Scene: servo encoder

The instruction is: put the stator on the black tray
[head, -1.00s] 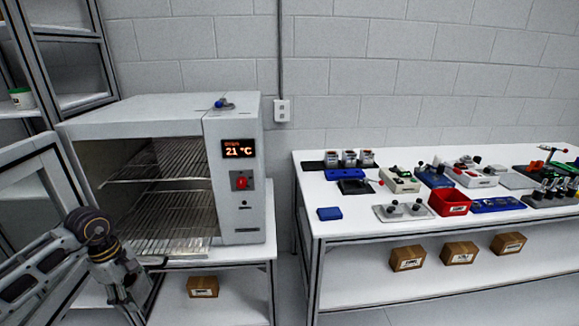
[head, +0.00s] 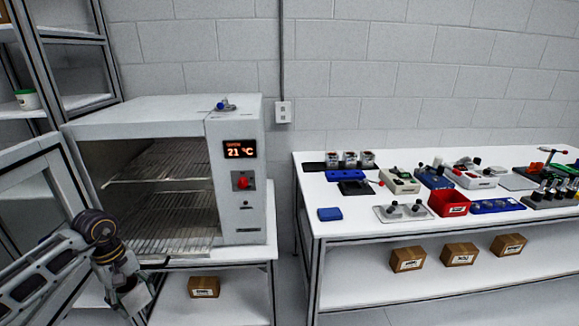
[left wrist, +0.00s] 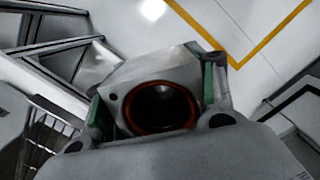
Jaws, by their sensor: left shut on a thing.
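The stator is a grey squarish block with a round bore ringed in copper. It shows in the left wrist view (left wrist: 158,72) and as a pale block low in the head view (head: 137,299). My left gripper (left wrist: 158,100) is shut on it, with green-lined fingers on both sides. It holds the stator in front of the open oven, over no bench. A small dark tray-like piece (head: 355,188) lies on the right bench; I cannot tell for sure that it is the black tray. My right gripper is out of view.
The oven (head: 234,190) has its door (head: 38,185) swung open to the left; its wire racks look empty. The right bench (head: 335,235) carries a blue block (head: 330,214), a red bin (head: 449,203) and several fixtures.

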